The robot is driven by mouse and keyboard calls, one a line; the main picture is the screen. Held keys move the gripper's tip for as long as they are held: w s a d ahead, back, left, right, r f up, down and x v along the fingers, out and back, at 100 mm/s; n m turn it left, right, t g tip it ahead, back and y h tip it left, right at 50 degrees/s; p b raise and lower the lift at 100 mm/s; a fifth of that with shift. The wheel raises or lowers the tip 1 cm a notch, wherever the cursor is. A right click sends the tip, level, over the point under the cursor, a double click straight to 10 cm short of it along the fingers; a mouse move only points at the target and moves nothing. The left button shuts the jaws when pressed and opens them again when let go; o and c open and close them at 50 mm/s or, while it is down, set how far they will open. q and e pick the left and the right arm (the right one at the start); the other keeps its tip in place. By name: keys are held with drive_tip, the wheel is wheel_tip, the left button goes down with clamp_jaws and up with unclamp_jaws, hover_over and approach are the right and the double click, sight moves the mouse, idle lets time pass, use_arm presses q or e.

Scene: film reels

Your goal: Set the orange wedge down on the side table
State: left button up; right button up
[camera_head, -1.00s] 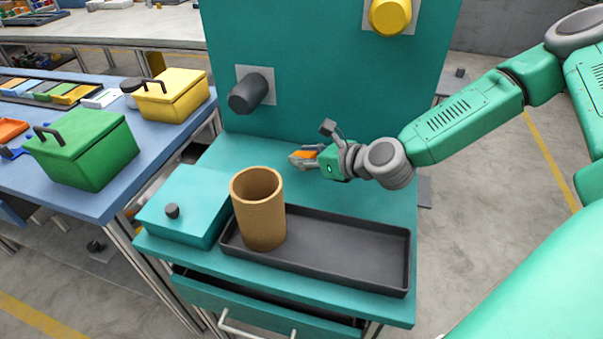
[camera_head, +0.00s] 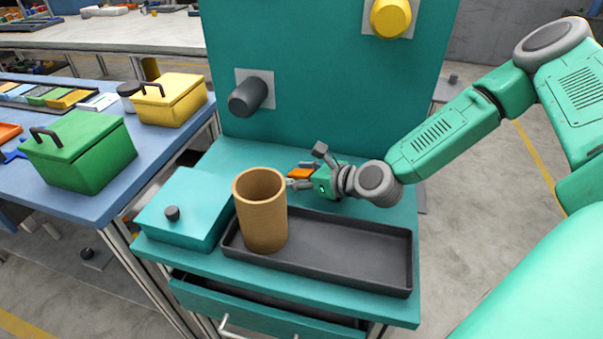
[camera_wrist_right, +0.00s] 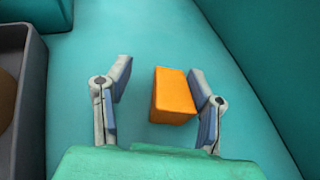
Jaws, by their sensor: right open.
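The orange wedge (camera_wrist_right: 172,95) rests on the teal side table (camera_wrist_right: 145,35) in the right wrist view. It lies between the open fingers of my right gripper (camera_wrist_right: 160,103), closer to the right finger, with a clear gap to the left one. In the head view the wedge (camera_head: 300,173) shows just behind the fingers of my right gripper (camera_head: 298,182), on the teal table (camera_head: 255,150) near its back panel. The gripper partly hides it there. My left gripper is not in view.
A tan cylinder (camera_head: 262,212) stands at the left end of a dark tray (camera_head: 350,250) in front of my gripper. A teal box (camera_head: 185,205) with a dark knob is left of it. A dark peg (camera_head: 248,97) juts from the back panel. Bare tabletop lies behind the tray.

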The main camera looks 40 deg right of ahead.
drive_tip(key=shift+s+r, duration=0.15)
drive_tip(key=shift+s, duration=0.1)
drive_tip(key=p+v, duration=0.1)
drive_tip(key=v, duration=0.2)
drive_tip(key=p+v, duration=0.1)
drive_tip(key=v, duration=0.2)
drive_tip(key=d+p+v, duration=0.1)
drive_tip(key=v, duration=0.3)
drive_tip(key=shift+s+a+r+p, duration=0.25)
drive_tip(key=shift+s+r+p, duration=0.05)
drive_tip(key=shift+s, duration=0.3)
drive_tip(key=shift+d+f, duration=0.2)
drive_tip(key=shift+d, duration=0.3)
drive_tip(key=shift+a+r, duration=0.1)
drive_tip(key=shift+a, duration=0.05)
